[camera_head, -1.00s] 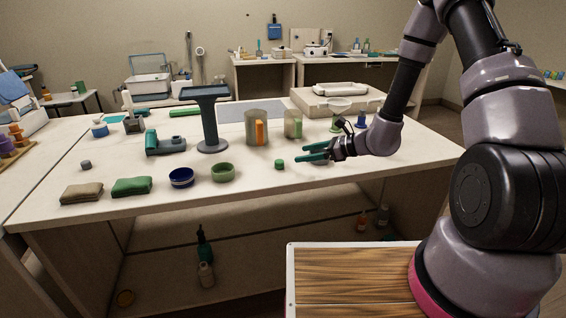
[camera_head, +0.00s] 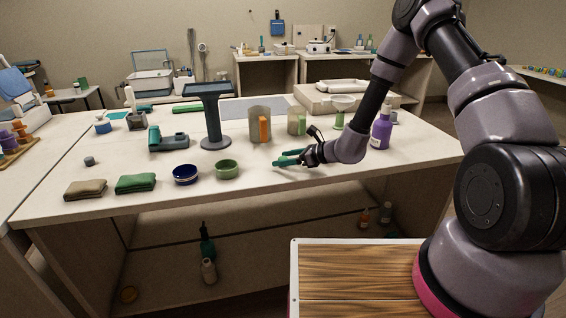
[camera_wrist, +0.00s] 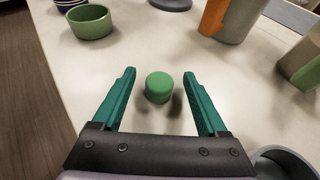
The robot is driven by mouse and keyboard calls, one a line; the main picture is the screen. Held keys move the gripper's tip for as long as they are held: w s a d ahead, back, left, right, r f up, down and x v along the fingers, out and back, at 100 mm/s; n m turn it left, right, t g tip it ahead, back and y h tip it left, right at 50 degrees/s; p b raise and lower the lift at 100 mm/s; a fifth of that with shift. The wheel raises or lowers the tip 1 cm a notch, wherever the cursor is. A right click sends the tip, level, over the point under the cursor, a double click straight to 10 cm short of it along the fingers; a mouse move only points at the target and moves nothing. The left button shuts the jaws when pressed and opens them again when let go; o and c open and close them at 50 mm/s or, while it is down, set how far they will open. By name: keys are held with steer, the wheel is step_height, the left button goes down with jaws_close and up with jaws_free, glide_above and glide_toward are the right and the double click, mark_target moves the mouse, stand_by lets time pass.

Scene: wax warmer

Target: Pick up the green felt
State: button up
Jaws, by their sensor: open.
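A small green cylinder (camera_wrist: 158,86) stands upright on the table in the wrist view. My gripper (camera_wrist: 159,75) is open, with one teal finger on each side of it and a gap on both sides. I cannot tell how far the fingertips are above the table. In the head view my gripper (camera_head: 288,160) is low over the table's front half and hides the cylinder. A folded green cloth (camera_head: 135,183) lies far to its left, near the front edge. I cannot tell by look which of these two is the green felt.
A green bowl (camera_head: 227,170), a navy bowl (camera_head: 185,175) and a folded tan cloth (camera_head: 86,190) stand left of my gripper. Behind it are two mugs with orange (camera_head: 265,130) and green (camera_head: 301,124) handles. A purple bottle (camera_head: 381,130) stands right. The table front is clear nearby.

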steer(key=shift+w+a+f, duration=0.1)
steer(key=shift+a+f, duration=0.1)
steer(key=shift+a, duration=0.15)
jaws_close()
